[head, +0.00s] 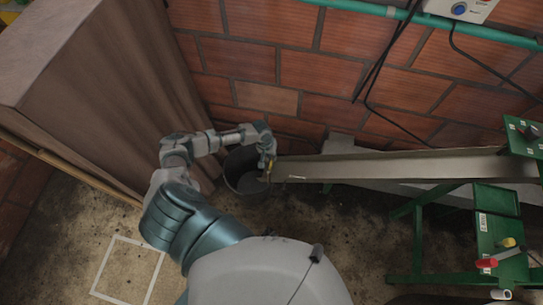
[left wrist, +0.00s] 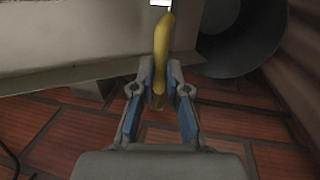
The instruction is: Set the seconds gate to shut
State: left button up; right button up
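A long grey metal chute (head: 400,166) runs from the right to an end above a dark bucket (head: 234,186). A yellow handle (left wrist: 162,45) stands at the chute's end in the left wrist view, beside the chute wall (left wrist: 75,35). I take it for the seconds gate's handle; the gate plate itself cannot be made out. My left gripper (head: 267,163) is at this chute end. In the left wrist view its fingers (left wrist: 160,75) close in on both sides of the handle's lower end and appear to grip it. My right gripper is not in view.
A brick wall (head: 315,75) stands behind the chute, and a brown cloth-covered block (head: 110,85) is close on the left of my arm. A green stand (head: 497,225) with small tools is at the right. Cables (head: 385,60) hang on the wall.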

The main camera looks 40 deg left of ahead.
pick_arm(q)
jog(key=o, duration=0.4)
jog(key=shift+s+f, duration=0.1)
jog(key=shift+f, duration=0.15)
jog(key=shift+o, duration=0.2)
jog(key=shift+a, duration=0.1)
jog(key=shift+r, duration=0.1)
notch_tip(320, 180, up, 12)
jog(key=a, duration=0.2)
jog(key=shift+s+a+f, duration=0.15)
jog(key=shift+s+f, duration=0.1)
jog(key=shift+s, duration=0.05)
